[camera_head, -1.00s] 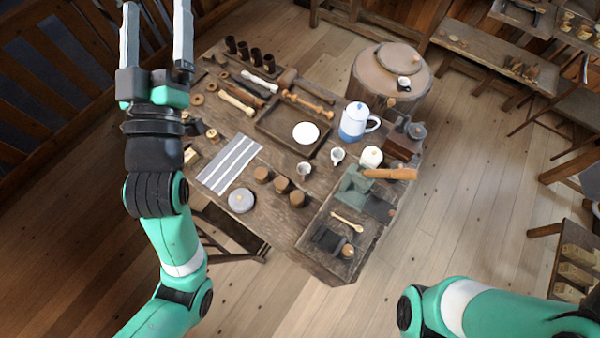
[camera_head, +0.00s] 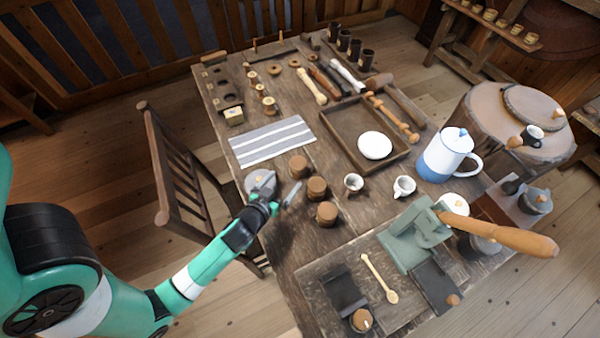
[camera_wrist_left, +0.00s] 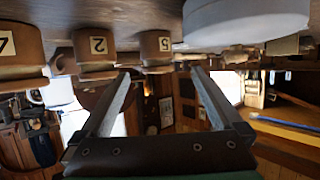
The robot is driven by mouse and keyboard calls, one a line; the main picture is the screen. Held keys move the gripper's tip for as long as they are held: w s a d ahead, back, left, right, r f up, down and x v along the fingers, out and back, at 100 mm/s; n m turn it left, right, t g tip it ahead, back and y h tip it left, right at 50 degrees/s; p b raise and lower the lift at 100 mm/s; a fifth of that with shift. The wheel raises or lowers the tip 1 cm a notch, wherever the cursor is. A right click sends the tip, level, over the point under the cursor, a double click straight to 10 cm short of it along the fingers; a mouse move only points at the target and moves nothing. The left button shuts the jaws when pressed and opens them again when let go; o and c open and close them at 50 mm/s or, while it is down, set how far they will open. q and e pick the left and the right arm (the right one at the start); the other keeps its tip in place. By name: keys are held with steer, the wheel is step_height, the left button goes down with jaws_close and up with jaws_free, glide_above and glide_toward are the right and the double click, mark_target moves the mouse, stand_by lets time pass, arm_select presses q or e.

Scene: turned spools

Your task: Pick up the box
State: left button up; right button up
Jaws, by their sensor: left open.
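A small pale wooden box (camera_head: 233,116) sits near the left edge of the table, just beyond the striped cloth. My left gripper (camera_head: 279,189) is low at the table's near left edge, well apart from this box. Its two fingers are spread with nothing between them, and they also show in the left wrist view (camera_wrist_left: 163,75). A round grey lidded container (camera_head: 253,181) is right by the gripper, partly hidden by a finger. My right gripper is out of view.
Several brown cylinders (camera_head: 317,188) stand right of my gripper; the wrist view shows them upside down, with number labels (camera_wrist_left: 97,46). A striped cloth (camera_head: 271,141) lies beyond. A chair (camera_head: 170,185) stands at the left. A tray (camera_head: 350,160) holds a white disc.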

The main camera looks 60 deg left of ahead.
mark_target(299, 165)
arm_select(q)
steer(key=b+x, duration=0.1)
steer(key=x, duration=0.4)
steer(key=shift+w+a+r, duration=0.1)
steer(key=shift+w, duration=0.05)
steer(key=shift+w+a+f, duration=0.15)
steer(key=shift+w+f, duration=0.05)
steer(key=shift+w, duration=0.1)
steer(key=x, duration=0.1)
steer(key=b+x, duration=0.1)
steer(key=x, duration=0.1)
steer(key=b+x, duration=0.1)
steer(key=shift+w+a+r, duration=0.1)
steer(key=shift+w+r, duration=0.05)
steer(key=shift+w, duration=0.25)
steer(key=shift+s, duration=0.1)
steer(key=c, duration=1.4)
steer(key=shift+r, duration=0.1)
